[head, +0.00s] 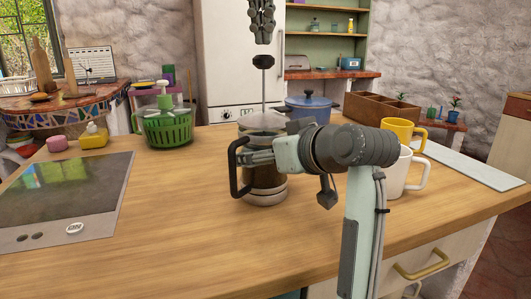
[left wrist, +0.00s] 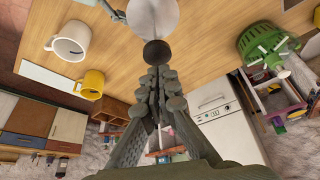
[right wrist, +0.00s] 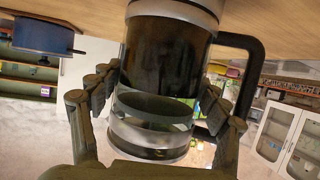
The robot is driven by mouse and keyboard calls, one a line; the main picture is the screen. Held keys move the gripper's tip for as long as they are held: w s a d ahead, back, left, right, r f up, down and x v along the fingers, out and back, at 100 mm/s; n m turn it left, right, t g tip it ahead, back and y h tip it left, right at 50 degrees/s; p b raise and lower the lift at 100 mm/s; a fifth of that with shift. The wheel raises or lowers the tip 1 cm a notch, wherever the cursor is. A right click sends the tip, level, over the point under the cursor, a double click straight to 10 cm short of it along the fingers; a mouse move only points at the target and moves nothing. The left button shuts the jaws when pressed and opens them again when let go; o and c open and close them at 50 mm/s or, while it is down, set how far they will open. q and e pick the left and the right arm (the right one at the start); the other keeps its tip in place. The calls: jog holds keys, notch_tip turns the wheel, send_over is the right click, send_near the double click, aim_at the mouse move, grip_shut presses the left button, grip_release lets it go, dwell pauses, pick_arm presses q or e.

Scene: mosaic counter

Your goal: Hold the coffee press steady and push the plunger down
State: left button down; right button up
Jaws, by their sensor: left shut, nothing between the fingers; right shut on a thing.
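The coffee press (head: 265,188) stands upright on the wooden counter, with dark liquid in its glass and a black handle. Its plunger is up: a thin rod rises from the lid to a black knob (head: 263,61). My left gripper (head: 262,38) is shut and empty, pointing down just above the knob with a small gap. In the left wrist view the knob (left wrist: 157,53) lies just beyond the fingertips, with the round lid (left wrist: 152,14) beneath. My right gripper (head: 255,157) is shut on the press body; in the right wrist view its fingers flank the glass (right wrist: 165,55).
A white mug (head: 400,175) and a yellow mug (head: 402,133) stand right of the press, partly behind my right arm. A blue pot (head: 312,106) is behind it. The front counter is clear.

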pick_arm(q)
jog(key=shift+f, duration=0.1)
dwell(0.3)
send_over(263, 115)
jog(key=shift+s+f, duration=0.1)
jog(key=shift+f, duration=4.35)
jog(key=shift+r, duration=3.1)
pick_arm(e)
jog(key=o, duration=1.9)
jog(key=shift+o, duration=0.2)
